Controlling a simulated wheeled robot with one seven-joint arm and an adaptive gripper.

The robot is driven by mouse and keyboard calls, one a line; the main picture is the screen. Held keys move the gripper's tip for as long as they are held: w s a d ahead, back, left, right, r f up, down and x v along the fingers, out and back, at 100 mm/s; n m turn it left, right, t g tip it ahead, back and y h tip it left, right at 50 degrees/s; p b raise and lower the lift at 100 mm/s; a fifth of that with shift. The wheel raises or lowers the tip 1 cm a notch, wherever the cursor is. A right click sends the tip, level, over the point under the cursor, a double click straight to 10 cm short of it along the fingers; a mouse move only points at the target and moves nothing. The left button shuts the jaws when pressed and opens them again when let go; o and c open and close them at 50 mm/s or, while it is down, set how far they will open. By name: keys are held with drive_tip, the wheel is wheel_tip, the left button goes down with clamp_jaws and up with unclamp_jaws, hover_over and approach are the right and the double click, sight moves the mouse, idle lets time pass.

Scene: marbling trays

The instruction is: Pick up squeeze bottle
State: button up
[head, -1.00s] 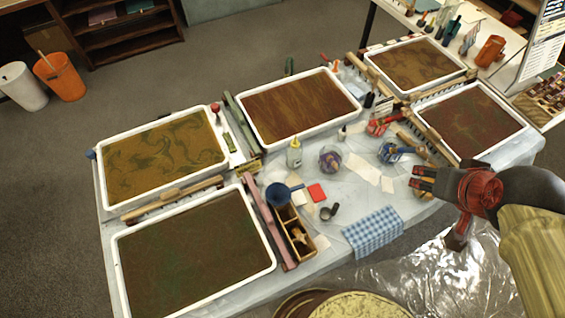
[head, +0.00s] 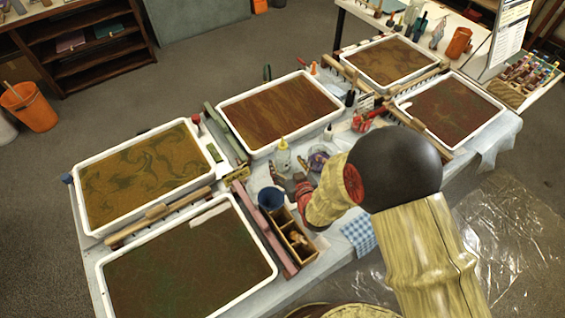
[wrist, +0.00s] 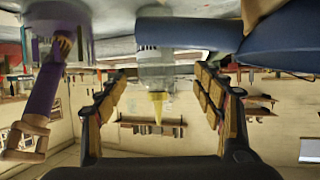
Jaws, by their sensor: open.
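The squeeze bottle (head: 284,154) is pale with a yellow nozzle and stands upright on the table in front of the middle tray. My gripper (head: 284,174) is just on the near side of it in the head view, partly hidden by my arm. In the wrist view, which looks upside down, the bottle (wrist: 155,72) shows between the two spread fingers of my gripper (wrist: 160,85), with its yellow nozzle pointing down the picture. The fingers are open, with gaps on both sides of the bottle. I see no clear contact.
A blue pot (head: 271,198) stands close to my gripper, and a large blue shape fills the wrist view's upper right. A glass jar (head: 318,158) stands right of the bottle. A wooden box (head: 294,238) is nearer.

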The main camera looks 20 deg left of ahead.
sight(285, 160)
drive_tip(key=x, duration=0.2)
drive_tip(key=b+x, duration=0.1)
drive_tip(key=x, duration=0.1)
drive_tip(key=b+x, duration=0.1)
drive_tip(key=x, duration=0.1)
drive_tip(key=shift+w+d+f, duration=0.2)
drive_tip(key=shift+f, duration=0.05)
drive_tip(key=shift+w+a+f, duration=0.15)
drive_tip(key=shift+w+a, duration=0.15)
drive_tip(key=shift+w, duration=0.15)
drive_tip(key=shift+c, duration=0.3)
drive_tip(key=c, duration=0.7)
drive_tip(key=shift+c, duration=0.6)
